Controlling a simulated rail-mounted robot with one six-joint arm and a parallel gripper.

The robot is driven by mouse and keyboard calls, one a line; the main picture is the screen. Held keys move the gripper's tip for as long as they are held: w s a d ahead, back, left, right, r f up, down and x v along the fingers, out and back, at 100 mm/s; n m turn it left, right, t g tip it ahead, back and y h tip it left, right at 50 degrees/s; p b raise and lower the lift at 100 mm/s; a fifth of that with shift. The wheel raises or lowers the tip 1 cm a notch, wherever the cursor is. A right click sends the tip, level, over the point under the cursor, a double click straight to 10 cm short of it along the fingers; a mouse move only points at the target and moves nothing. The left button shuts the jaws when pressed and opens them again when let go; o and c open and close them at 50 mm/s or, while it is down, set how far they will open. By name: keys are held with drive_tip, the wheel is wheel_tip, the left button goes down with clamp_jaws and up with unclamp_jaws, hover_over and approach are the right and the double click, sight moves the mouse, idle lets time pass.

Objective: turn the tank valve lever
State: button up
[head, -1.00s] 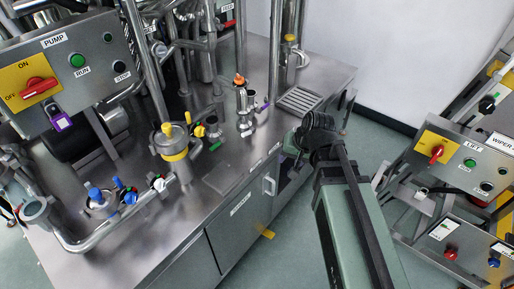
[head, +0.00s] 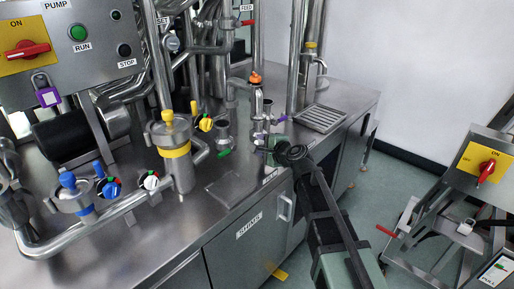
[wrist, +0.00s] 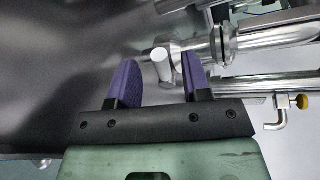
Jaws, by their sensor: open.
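Several coloured valve handles show on the bench pipework in the head view: yellow (head: 205,123), blue (head: 112,188), white (head: 151,181), green (head: 224,154) and purple (head: 283,118). I cannot tell which is the tank valve lever. In the wrist view my gripper (wrist: 160,78) is open, with purple finger pads. A round metal stub (wrist: 161,63) on a pipe shows between the fingertips; contact is not clear.
The steel bench (head: 100,262) has pipes rising behind my gripper. A pump panel (head: 85,45) stands at left, and a drain grate (head: 319,118) at the back right. A second panel with a red switch (head: 487,171) stands at right across open floor.

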sight(259, 143)
drive_tip(key=x, duration=0.3)
drive_tip(key=shift+w+a, duration=0.15)
clamp_jaws()
